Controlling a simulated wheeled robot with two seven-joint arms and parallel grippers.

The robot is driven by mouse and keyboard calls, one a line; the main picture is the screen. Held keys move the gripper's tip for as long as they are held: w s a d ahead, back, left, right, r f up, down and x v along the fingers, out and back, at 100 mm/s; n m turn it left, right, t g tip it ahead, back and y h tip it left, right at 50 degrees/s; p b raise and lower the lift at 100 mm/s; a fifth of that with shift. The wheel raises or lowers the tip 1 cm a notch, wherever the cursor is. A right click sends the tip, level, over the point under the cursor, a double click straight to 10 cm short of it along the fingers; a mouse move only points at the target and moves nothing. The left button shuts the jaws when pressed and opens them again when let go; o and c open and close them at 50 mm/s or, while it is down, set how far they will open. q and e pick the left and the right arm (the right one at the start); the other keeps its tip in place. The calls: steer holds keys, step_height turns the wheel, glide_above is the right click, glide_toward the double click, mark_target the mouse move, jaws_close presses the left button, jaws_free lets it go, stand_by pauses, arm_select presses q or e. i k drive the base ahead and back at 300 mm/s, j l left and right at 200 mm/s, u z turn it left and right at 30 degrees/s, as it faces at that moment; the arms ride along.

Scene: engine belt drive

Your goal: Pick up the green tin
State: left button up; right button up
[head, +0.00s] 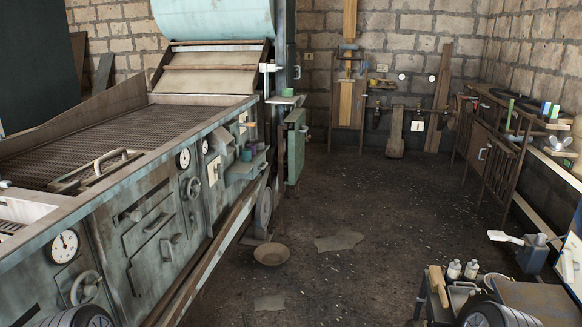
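A small green tin-like object (246,155) stands on a little shelf (243,172) on the side of the large machine, left of the picture's middle. A small purple object (254,148) is close beside it. Neither of my grippers shows; only dark rounded parts, seemingly of my arms, show at the bottom edge.
The large grey-green machine (150,235) fills the left. The dark floor in the middle is open, with a shallow brown bowl (271,254) and a flat grey patch (339,241) on it. A cart with white bottles (471,269) stands at lower right. A workbench (494,145) lines the right wall.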

mark_target(286, 92)
steer(key=i+z, duration=0.1)
steer(key=i, duration=1.2)
steer(key=i+z, duration=0.1)
steer(key=i, duration=1.2)
steer(key=i+z, duration=0.15)
steer(key=i, duration=1.15)
steer(key=i+z, duration=0.2)
steer(key=i, duration=1.15)
steer(key=i+u, duration=0.1)
steer(key=i, duration=0.8)
